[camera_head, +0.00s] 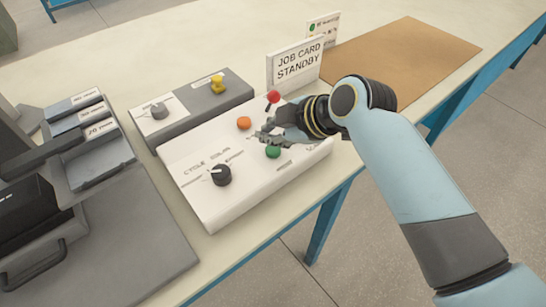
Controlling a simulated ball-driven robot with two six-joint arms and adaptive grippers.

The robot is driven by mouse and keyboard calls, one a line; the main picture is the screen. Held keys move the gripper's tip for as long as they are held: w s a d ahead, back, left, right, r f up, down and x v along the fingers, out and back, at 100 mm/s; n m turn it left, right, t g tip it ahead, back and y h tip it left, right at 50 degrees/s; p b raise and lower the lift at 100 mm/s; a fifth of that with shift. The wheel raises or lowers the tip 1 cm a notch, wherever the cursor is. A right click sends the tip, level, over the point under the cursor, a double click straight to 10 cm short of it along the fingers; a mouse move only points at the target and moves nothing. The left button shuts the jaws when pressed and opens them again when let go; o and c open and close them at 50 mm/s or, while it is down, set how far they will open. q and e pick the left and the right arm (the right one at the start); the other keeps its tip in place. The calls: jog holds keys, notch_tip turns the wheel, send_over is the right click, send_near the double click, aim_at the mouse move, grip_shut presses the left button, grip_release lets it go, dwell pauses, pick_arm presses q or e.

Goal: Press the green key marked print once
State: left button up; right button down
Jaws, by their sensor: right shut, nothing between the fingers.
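The green key (273,152) is a round button on the sloped white panel (205,195), near its right part. My right gripper (262,137) is shut and empty. It is over the panel, just above and left of the green key in the picture; I cannot tell whether it touches anything. The lettering around the key is too small or covered to read. My left gripper is out of view.
The panel also bears an orange button (244,123), a red-topped lever (273,97) and a black knob (220,175).

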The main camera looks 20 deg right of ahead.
aim_at(271, 151)
jog(key=shift+f+b, duration=0.3)
jog(key=shift+f, duration=0.45)
jog(key=shift+f, duration=0.15)
dwell(0.8)
jog(key=shift+f, duration=0.3)
jog(key=shift+f+b, duration=0.4)
jog(key=shift+f, duration=0.1)
dwell(0.7)
jog(key=shift+r+p, duration=0.95)
jog(key=shift+p, duration=0.05)
notch_tip(271, 151, up, 5)
jog(key=p, duration=0.5)
jog(key=shift+r, duration=0.1)
